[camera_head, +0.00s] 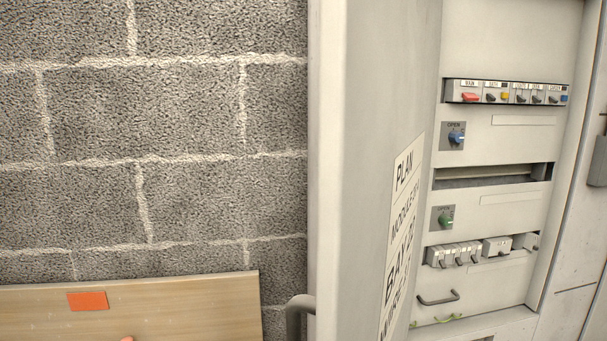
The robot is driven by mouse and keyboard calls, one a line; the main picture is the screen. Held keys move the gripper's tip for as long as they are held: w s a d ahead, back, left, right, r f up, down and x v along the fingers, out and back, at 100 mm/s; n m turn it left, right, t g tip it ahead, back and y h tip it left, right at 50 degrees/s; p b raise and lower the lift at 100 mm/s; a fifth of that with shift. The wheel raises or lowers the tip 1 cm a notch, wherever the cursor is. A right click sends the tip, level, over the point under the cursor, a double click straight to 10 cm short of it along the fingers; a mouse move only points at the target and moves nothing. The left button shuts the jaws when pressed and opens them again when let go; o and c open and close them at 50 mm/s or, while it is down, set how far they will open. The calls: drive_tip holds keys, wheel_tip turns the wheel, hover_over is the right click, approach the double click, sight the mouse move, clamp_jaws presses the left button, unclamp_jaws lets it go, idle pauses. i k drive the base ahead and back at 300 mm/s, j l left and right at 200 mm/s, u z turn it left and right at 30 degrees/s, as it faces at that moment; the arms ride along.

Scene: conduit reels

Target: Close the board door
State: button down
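The board door (372,110) stands open in the middle of the head view, swung out from the left side of the electrical board (510,45). A label sheet (401,235) with "PLAN" and "BAY" lettering is on its inner face. A grey curved handle (297,317) sticks out to the left of the door near the bottom of the view, and its lower part is cut off. The board's inside shows, with a row of breakers, a blue knob and a green knob. My gripper is not in view.
A block wall (190,110) fills the left. A wooden panel (170,311) with an orange patch (88,301) stands low in front of it. A grey padlock-like part (597,162) is at the right edge. A loop handle (438,298) is low inside the board.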

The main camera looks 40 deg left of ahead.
sight(378, 64)
drive_tip(key=k+j, duration=0.2)
drive_tip(key=j, duration=0.2)
drive_tip(key=k+j, duration=0.2)
drive_tip(key=j, duration=0.15)
drive_tip(key=k+j, duration=0.2)
drive_tip(key=j, duration=0.2)
drive_tip(key=k+j, duration=0.25)
drive_tip(key=j, duration=0.1)
